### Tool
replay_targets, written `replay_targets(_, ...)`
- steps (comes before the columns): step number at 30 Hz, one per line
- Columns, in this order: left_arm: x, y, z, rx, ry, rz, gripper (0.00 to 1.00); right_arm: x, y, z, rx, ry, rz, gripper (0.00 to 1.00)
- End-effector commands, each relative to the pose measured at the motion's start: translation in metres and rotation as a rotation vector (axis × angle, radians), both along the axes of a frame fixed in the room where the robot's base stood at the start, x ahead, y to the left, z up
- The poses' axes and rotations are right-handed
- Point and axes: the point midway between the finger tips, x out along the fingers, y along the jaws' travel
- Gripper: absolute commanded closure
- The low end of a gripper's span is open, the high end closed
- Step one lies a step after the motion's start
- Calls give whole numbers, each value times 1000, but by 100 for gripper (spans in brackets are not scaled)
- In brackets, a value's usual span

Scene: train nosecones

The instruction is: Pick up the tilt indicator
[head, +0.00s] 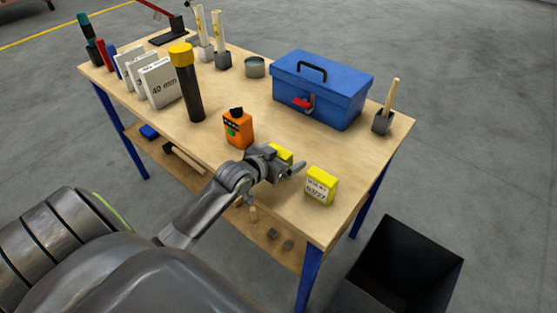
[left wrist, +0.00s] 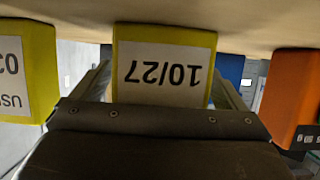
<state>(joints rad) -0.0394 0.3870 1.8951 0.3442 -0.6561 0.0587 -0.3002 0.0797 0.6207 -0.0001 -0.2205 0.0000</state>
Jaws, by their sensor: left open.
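A yellow box (head: 282,153) with a white label stands near the table's front edge, partly hidden by my left gripper (head: 283,163). In the left wrist view this box (left wrist: 165,38) appears upside down, its label reading 10/27. My left gripper (left wrist: 162,88) is open, with one finger on each side of the box in that view; contact cannot be told. A second yellow box (head: 321,185) with a dated label stands to the right, and it shows at the left of the wrist view (left wrist: 38,50). No marking names either as the tilt indicator. My right gripper is out of view.
An orange bottle (head: 238,130) stands just left of my gripper. A blue toolbox (head: 320,92) is behind, and a brush in a dark holder (head: 382,122) is at the right edge. Black tube, white boxes (head: 160,84) fill the left. A dark bin (head: 405,265) stands on the floor.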

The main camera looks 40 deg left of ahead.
Motion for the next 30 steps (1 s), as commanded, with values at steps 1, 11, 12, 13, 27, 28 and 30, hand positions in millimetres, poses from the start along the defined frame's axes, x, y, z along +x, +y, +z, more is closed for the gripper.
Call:
replay_targets(1, 0, 0, 0, 0, 0, 0, 6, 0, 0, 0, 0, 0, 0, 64)
replay_targets(11, 0, 0, 0, -1, 0, 0, 42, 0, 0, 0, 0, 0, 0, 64)
replay_targets(12, 0, 0, 0, -1, 0, 0, 47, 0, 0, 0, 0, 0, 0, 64)
replay_targets(13, 0, 0, 0, -1, 0, 0, 51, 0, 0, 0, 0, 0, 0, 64)
replay_targets(27, 0, 0, 31, 3, -6, -2, 55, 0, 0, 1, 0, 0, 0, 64)
replay_targets(28, 1, 0, 38, 3, -8, -4, 55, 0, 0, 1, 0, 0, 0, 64)
replay_targets(30, 0, 0, 52, 4, -7, -3, 55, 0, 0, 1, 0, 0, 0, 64)
